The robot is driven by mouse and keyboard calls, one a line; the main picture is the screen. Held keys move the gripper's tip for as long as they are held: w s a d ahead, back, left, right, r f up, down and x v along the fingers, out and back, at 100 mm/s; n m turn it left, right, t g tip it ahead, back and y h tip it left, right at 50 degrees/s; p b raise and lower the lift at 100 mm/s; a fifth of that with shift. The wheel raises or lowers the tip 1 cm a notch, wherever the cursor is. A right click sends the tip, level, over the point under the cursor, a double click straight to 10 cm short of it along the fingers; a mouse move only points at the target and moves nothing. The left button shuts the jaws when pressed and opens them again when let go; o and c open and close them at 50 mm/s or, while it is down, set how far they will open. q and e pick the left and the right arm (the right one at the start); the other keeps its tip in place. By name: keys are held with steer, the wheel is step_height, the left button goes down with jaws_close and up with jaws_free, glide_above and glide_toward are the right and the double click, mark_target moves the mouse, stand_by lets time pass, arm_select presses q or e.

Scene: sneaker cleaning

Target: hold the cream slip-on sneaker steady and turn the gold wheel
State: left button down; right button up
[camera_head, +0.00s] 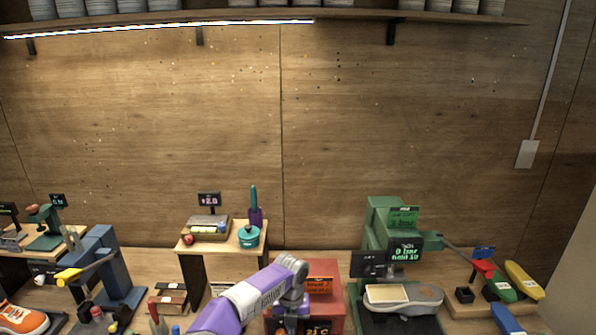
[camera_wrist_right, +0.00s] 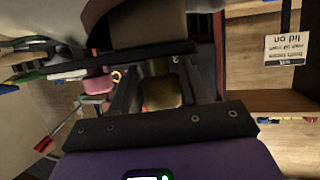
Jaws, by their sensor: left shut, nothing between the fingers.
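A grey-soled shoe with a cream top (camera_head: 388,294) lies on the green machine (camera_head: 383,222) at the right; I take it for the cream slip-on sneaker. My purple left arm comes in at the bottom middle, and its gripper (camera_head: 292,325) is low in front of the red box, left of the shoe, apart from it; it is shut and empty, its fingertips barely visible. In the right wrist view, a gold block-like part (camera_wrist_right: 163,92), perhaps the gold wheel, shows between the two dark fingers of my right gripper (camera_wrist_right: 163,75). Whether they touch it is unclear.
A red box (camera_head: 326,285) with displays stands at the middle. A small wooden stand (camera_head: 190,253) holds a teal pot (camera_head: 249,236). A blue press (camera_head: 107,262) and an orange sneaker (camera_head: 22,319) are at the left. Colored shoe-shaped pieces (camera_head: 524,281) lie at the right.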

steer(key=o, duration=0.5)
steer(key=shift+c, duration=0.2)
steer(key=v, duration=1.2)
steer(key=shift+a, duration=0.1)
